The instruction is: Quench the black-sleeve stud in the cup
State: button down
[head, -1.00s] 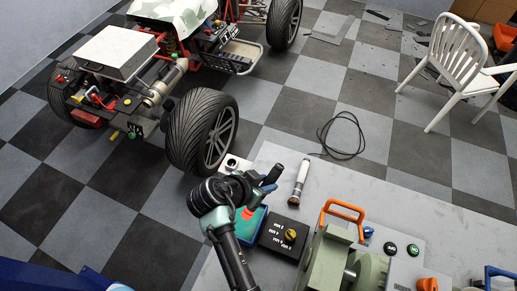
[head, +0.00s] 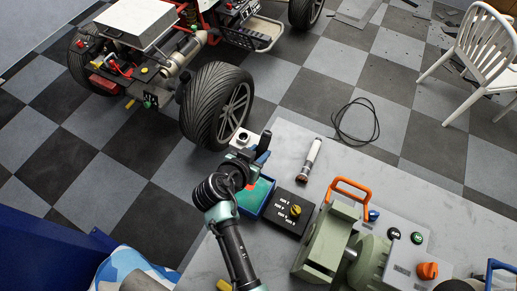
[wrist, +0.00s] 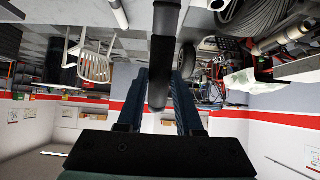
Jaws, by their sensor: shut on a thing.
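My gripper (head: 262,157) is shut on a dark cylindrical stud (head: 266,141), above the far left corner of the grey table. In the wrist view the stud (wrist: 160,75) has a black sleeve and stands between the two blue-grey fingers (wrist: 163,98). Its far end runs out at the top of that view. A small white piece with a round dark top (head: 243,138), perhaps the cup, is just left of my gripper at the table corner. My gripper partly overlaps it, and I cannot tell the gap between them.
A green machine with an orange handle (head: 335,240) fills the right. A wheel (head: 217,105) is beyond the table.

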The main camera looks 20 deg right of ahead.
notch_tip(320, 180, down, 8)
jog(key=b, duration=0.7)
dwell(0.9)
notch_tip(320, 180, up, 10)
jog(key=p, duration=0.7)
dwell(0.5)
